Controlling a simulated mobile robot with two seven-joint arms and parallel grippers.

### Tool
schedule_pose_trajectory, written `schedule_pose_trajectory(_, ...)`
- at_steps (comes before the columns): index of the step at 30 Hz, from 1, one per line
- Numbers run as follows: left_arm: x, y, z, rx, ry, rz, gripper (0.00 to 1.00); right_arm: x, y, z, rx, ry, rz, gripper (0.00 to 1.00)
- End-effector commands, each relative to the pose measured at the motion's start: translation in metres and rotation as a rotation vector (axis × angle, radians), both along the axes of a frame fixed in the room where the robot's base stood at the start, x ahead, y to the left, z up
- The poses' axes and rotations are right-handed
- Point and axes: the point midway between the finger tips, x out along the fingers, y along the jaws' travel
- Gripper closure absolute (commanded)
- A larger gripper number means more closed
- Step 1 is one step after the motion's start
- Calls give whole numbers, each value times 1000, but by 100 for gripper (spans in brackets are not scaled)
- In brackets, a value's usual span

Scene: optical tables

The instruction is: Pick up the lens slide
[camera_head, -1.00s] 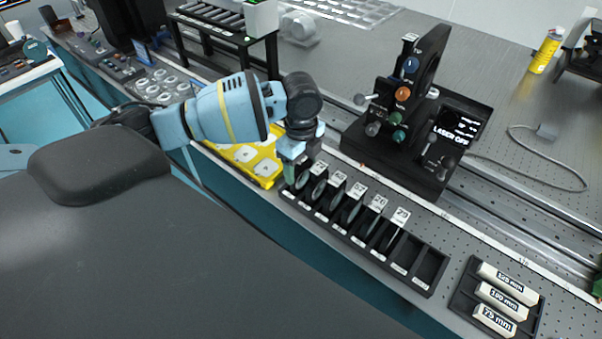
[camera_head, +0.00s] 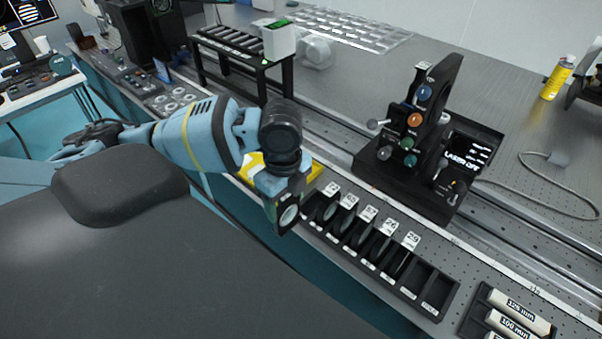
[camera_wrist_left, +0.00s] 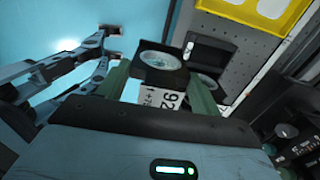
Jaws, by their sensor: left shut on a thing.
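My left gripper (camera_head: 283,196) is shut on a lens slide (camera_head: 289,216), a dark square plate with a round lens. The slide is held in the air beside the left end of the black slide rack (camera_head: 437,306), out over the table's front edge. In the left wrist view the slide (camera_wrist_left: 163,62) sits between the two green fingers of the gripper (camera_wrist_left: 165,85), with a white label below its lens. Several other labelled slides (camera_head: 366,222) stand upright in the rack. My right gripper is not in view.
A black laser mount (camera_head: 421,140) with coloured knobs stands behind the rack. A yellow tray (camera_head: 251,166) lies behind my left gripper. A holder with white labelled blocks (camera_head: 508,325) is at the lower right. A rail (camera_head: 500,228) runs along the table.

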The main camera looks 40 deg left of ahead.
Motion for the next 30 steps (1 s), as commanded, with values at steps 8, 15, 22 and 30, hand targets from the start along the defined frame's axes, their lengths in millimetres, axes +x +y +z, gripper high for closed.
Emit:
schedule_pose_trajectory(8, -45, 1, 5, 1, -1, -1, 77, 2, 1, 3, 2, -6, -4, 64)
schedule_pose_trajectory(15, -59, 1, 6, 0, -1, 1, 77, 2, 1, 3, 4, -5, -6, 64)
schedule_pose_trajectory(22, -58, -1, 3, -1, -1, 28, 77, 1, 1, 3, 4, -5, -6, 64)
schedule_pose_trajectory(30, -48, -22, -23, -9, -9, 396, 77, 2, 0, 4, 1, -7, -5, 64)
